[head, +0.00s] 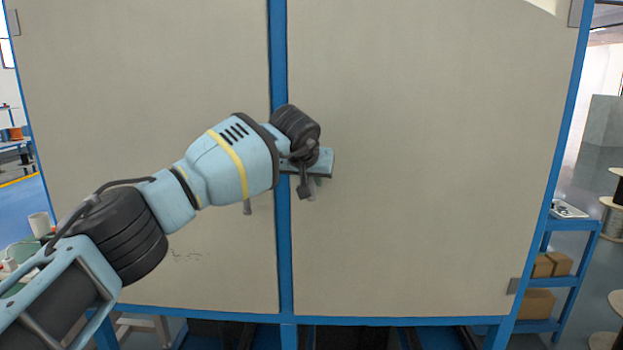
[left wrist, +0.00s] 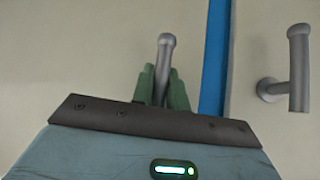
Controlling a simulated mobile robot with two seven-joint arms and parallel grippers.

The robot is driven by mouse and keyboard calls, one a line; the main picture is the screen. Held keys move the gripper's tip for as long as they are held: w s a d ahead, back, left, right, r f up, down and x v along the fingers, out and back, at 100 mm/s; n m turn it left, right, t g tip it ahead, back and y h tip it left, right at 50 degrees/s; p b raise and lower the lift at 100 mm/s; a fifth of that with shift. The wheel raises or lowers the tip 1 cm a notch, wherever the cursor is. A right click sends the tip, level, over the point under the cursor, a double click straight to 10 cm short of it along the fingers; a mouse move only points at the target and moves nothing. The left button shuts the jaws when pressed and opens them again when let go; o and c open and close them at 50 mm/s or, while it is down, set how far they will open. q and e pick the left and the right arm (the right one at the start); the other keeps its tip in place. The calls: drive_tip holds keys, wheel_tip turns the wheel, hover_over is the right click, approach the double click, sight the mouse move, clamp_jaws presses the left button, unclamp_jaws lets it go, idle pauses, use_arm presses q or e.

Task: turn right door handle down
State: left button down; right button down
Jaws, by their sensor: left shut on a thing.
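The right door handle, a grey metal bar (left wrist: 166,50), sits between the two green fingers of my left gripper (left wrist: 161,80) in the left wrist view. The fingers are closed around the bar and its rounded end sticks out past them. In the head view my left gripper (head: 313,178) is just right of the blue centre post, against the right door (head: 430,160). It hides most of the handle there; a short grey end (head: 312,194) shows below it. My right gripper is not in view.
The left door handle (left wrist: 298,70) stands across the blue post (left wrist: 215,60) in the wrist view; its lower end (head: 247,207) shows under my arm in the head view. A blue shelf with boxes (head: 541,303) stands at the right. The right door's face is clear.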

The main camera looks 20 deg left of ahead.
use_arm(q)
drive_tip(key=shift+r, duration=0.15)
drive_tip(key=c, duration=1.4)
unclamp_jaws()
drive_tip(key=v, duration=0.7)
drive_tip(key=shift+s+r+p, duration=0.2)
drive_tip(key=shift+s+p, duration=0.1)
drive_tip(key=shift+p, duration=0.05)
